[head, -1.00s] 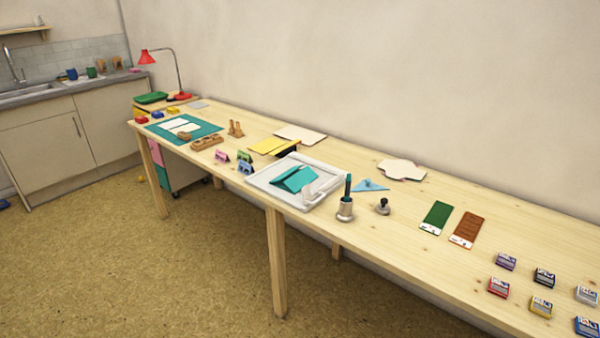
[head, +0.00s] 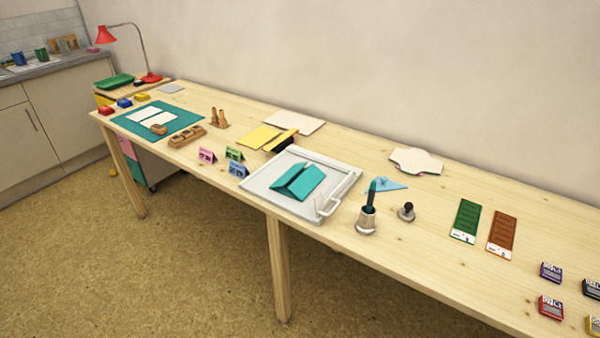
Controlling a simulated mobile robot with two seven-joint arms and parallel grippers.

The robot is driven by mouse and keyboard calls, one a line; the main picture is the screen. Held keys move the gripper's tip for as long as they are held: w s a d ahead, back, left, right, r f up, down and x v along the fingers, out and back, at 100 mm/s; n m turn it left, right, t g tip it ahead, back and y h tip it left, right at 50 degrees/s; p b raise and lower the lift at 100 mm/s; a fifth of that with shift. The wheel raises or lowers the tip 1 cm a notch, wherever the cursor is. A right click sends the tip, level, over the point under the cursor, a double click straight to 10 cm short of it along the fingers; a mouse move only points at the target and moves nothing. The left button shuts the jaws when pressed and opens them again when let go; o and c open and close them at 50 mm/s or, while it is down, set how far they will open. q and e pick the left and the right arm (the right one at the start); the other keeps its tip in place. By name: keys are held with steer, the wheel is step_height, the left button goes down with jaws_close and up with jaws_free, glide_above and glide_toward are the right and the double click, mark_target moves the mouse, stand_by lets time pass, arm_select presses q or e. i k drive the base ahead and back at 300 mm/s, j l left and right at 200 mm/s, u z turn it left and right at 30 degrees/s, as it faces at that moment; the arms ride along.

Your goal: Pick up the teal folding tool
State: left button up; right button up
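A teal stick-like tool (head: 372,194) stands upright in a small metal-and-wood cup (head: 367,221) near the front edge of the long table. A folded teal piece (head: 299,181), tent-shaped, rests on a white board (head: 262,197) with a raised rim, to the left of the cup. A light blue triangle (head: 389,184) lies just behind the cup. Neither of my grippers shows in the head view.
A dark-knobbed stamp (head: 406,212) stands right of the cup. Green (head: 466,221) and brown (head: 502,235) strips and several inkpads (head: 551,307) lie further right. A cutting mat (head: 185,125) lies at the far left. Bare floor (head: 190,260) lies before the table.

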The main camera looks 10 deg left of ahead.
mark_target(372, 188)
steer(key=i+j+z, duration=0.1)
steer(key=i+j, duration=0.15)
steer(key=i+j+z, duration=0.15)
steer(key=j, duration=0.25)
steer(key=i+j+z, duration=0.1)
steer(key=i+j, duration=0.2)
steer(key=i+j+z, duration=0.1)
steer(key=j, duration=0.3)
steer(key=i, duration=0.1)
